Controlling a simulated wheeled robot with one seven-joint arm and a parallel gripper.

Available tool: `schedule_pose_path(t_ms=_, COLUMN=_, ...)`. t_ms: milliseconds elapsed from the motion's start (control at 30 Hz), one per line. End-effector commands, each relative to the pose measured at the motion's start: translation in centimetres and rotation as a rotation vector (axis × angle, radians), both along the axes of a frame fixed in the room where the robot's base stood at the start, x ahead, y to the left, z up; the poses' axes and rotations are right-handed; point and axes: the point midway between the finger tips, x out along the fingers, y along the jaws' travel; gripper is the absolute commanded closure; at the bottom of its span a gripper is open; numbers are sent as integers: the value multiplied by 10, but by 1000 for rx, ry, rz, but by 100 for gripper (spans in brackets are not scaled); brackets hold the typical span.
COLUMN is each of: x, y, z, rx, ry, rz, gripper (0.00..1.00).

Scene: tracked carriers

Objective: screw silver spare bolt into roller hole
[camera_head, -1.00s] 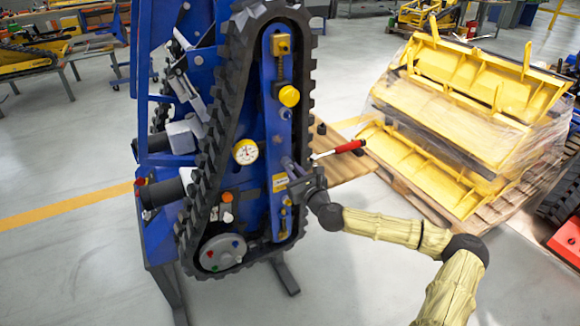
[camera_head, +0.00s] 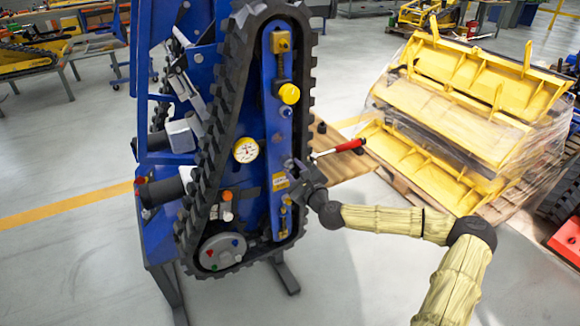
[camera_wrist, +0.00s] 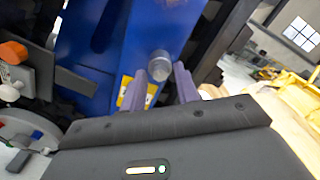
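A silver round bolt head (camera_wrist: 160,64) shows in the wrist view against the blue frame plate. I take it for the spare bolt. My gripper (camera_wrist: 161,80) is open, its two fingers apart with the bolt head between and just beyond their tips; I cannot tell whether they touch it. In the head view my gripper (camera_head: 291,172) is at the right side of the blue plate and hides the bolt. The grey roller (camera_head: 222,252) sits at the bottom of the track loop, with red, blue and green bolts on its face. Its hole is too small to make out.
The black track (camera_head: 228,120) loops around the blue plate. A dial gauge (camera_head: 245,150), an orange cap (camera_wrist: 13,52) and a white knob (camera_wrist: 10,92) stick out nearby. A red-handled tool (camera_head: 345,146) lies on a wooden table (camera_head: 345,168) behind my gripper. Open floor lies below.

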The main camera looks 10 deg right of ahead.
Motion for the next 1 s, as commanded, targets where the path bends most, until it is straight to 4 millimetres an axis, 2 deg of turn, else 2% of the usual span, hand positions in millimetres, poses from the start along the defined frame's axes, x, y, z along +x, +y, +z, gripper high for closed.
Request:
schedule_pose_path(t_ms=100, x=0, y=1, z=0, rx=-186, ry=-60, rz=2, gripper=69)
schedule_pose_path(t_ms=200, x=0, y=1, z=0, rx=-282, ry=-92, rz=1, gripper=69)
schedule_pose_path(t_ms=567, x=0, y=0, z=0, rx=-333, ry=-108, rz=0, gripper=69)
schedule_pose_path(t_ms=1000, x=0, y=1, z=-1, rx=-945, ry=-308, rz=2, gripper=69)
